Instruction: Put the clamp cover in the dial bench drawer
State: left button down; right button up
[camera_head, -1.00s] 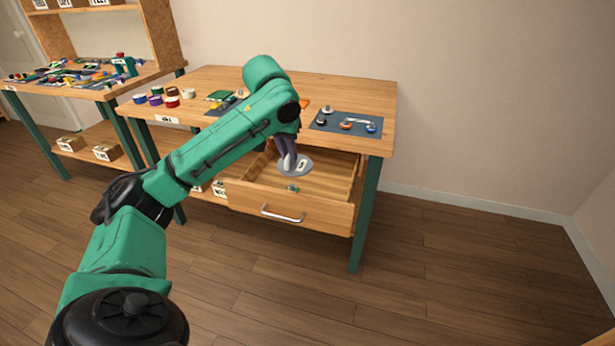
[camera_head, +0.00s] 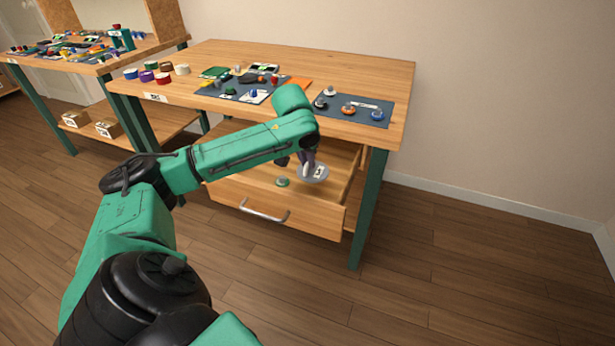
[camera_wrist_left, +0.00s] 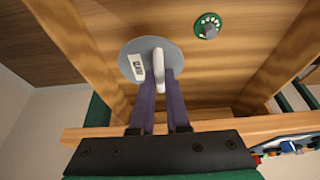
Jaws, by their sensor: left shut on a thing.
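The clamp cover (camera_head: 318,174) is a grey disc with a pale raised grip and a small white label. My left gripper (camera_head: 309,160) is shut on that grip and holds the cover over the open dial bench drawer (camera_head: 310,217). In the left wrist view, the purple fingers (camera_wrist_left: 160,80) close on the grip of the disc (camera_wrist_left: 135,48), with the wooden drawer floor behind it. I cannot tell whether the disc touches the floor. A small green dial (camera_head: 282,181) lies in the drawer and shows apart from the cover in the left wrist view (camera_wrist_left: 208,26). My right gripper is out of view.
The bench top (camera_head: 370,65) above the drawer bears a blue mat (camera_head: 335,112) with small parts and several coloured tape rolls (camera_head: 163,78). The green bench leg (camera_head: 369,215) stands right of the drawer. The floor in front is clear.

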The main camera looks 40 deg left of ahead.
aim_at(307, 172)
pick_arm(q)
notch_tip(307, 172, down, 5)
jog(key=shift+r+b, duration=0.1)
jog(key=shift+b, duration=0.3)
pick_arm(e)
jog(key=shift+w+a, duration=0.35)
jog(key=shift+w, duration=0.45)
pick_arm(q)
jog(key=c, duration=0.9)
grip_release()
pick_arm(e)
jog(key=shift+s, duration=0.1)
pick_arm(q)
jog(key=shift+s+r, duration=0.1)
jog(key=shift+r, duration=0.3)
jog(key=p+v, duration=0.2)
jog(key=v, duration=0.9)
jog(key=shift+r, duration=0.15)
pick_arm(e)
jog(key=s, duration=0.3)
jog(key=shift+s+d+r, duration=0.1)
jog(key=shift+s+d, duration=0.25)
